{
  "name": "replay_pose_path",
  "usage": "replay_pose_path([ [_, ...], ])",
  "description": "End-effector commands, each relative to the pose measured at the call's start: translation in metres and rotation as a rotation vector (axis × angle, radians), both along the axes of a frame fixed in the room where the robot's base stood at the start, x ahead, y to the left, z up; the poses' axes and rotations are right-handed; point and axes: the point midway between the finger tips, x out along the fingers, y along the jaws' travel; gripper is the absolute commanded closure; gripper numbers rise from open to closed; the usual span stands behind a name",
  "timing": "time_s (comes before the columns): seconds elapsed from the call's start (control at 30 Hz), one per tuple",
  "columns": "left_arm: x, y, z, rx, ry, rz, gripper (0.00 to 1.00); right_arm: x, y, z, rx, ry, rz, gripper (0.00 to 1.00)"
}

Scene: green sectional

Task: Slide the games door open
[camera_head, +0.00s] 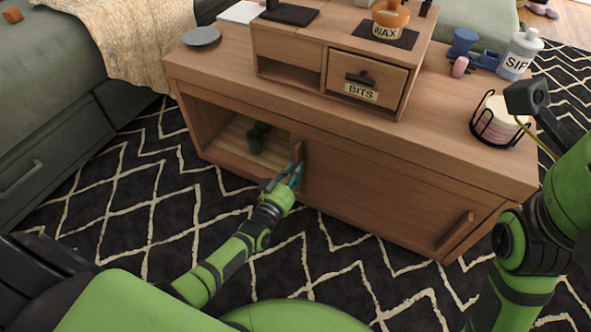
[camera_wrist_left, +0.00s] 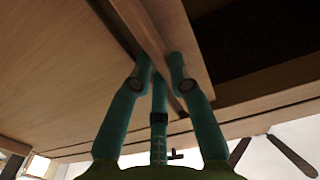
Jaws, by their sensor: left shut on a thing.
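A long wooden cabinet (camera_head: 420,133) stands on the patterned rug. Its left compartment (camera_head: 225,128) is open and holds dark green cylindrical things (camera_head: 256,137). A sliding door (camera_head: 375,185) covers the right part of the front. My left gripper (camera_head: 295,172) is at the vertical wooden handle (camera_head: 298,153) near the door's left edge. In the left wrist view its teal fingers (camera_wrist_left: 158,72) close around the wooden handle bar (camera_wrist_left: 160,35). No label reading games shows on the door.
On the cabinet top stand a small drawer unit labelled BITS (camera_head: 362,92), an orange WAX jar (camera_head: 390,18), a white SIP bottle (camera_head: 520,53), a wire holder (camera_head: 497,120) and a grey plate (camera_head: 201,36). A grey sofa (camera_head: 60,75) stands left. Rug in front is clear.

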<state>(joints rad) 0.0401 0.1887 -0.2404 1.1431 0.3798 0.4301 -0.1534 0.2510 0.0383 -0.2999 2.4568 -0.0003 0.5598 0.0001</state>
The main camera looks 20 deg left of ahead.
Motion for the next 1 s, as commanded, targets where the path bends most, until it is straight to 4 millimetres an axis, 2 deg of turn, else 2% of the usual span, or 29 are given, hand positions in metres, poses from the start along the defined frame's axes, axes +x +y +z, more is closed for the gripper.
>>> replay_pose_path([
  [0.27,-0.001,-0.001,-0.001,0.000,0.001,-0.001,1.00,0.000,0.000,0.000,0.000,0.000,0.001,0.60],
  [0.3,-0.001,0.000,-0.001,0.000,0.001,0.000,0.77,0.000,0.000,0.000,0.000,0.000,0.001,0.60],
  [0.37,-0.001,0.000,-0.001,0.000,0.001,0.000,0.56,0.000,0.000,0.000,0.000,0.000,0.001,0.60],
  [0.77,0.000,0.000,0.003,-0.001,-0.001,0.001,0.56,0.000,0.000,-0.001,0.000,0.002,0.000,0.60],
  [1.0,-0.001,0.000,0.029,-0.002,-0.004,0.001,0.56,0.000,0.000,-0.001,0.001,0.001,0.000,0.60],
])
